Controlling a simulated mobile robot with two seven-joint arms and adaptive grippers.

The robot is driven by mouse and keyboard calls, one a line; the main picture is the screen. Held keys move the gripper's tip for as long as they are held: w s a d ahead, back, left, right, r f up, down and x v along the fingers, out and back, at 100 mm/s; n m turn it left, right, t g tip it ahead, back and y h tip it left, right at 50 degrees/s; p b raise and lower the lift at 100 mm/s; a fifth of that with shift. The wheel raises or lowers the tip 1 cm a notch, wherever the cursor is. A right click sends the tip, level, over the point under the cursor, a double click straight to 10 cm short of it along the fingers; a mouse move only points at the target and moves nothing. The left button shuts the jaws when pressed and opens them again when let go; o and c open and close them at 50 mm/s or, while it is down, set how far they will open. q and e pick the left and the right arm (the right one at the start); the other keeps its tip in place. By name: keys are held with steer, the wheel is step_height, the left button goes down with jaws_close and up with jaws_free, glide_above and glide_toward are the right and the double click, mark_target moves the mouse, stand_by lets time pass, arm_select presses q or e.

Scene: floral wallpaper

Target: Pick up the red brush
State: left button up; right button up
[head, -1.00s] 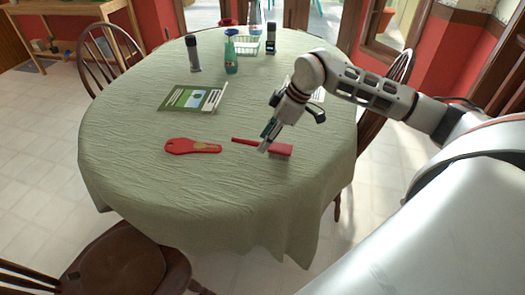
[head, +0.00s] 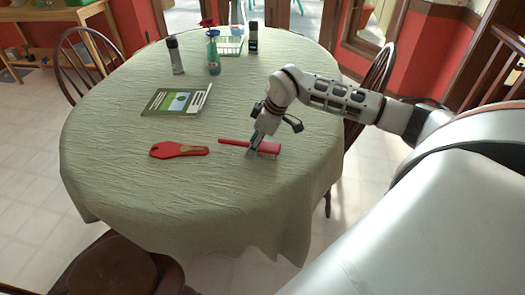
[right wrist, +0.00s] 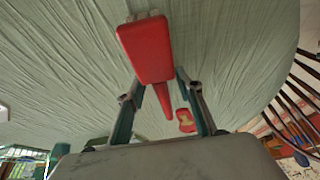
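The red brush (head: 268,148) lies on the cloth-covered table, handle to the left and bristled head to the right. My right gripper (head: 254,150) is at the brush, where handle meets head, and hides part of it. In the right wrist view the brush's red head (right wrist: 147,48) shows beyond the fingertips, and its handle runs back between the two fingers. The right gripper (right wrist: 160,82) is open, one finger on each side of the brush, with gaps visible. My left gripper is not in view.
A red flat tool (head: 178,150) lies left of the brush on the tablecloth (head: 130,200). The cloth in front of the brush is clear.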

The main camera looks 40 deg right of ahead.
steer(key=shift+r, duration=0.1)
jaws_close()
steer(key=shift+r, duration=0.1)
step_height(320, 180, up, 20)
steer(key=p, duration=0.2)
stand_by(0.3)
steer(key=c, duration=0.5)
jaws_free()
steer(key=shift+c, duration=0.8)
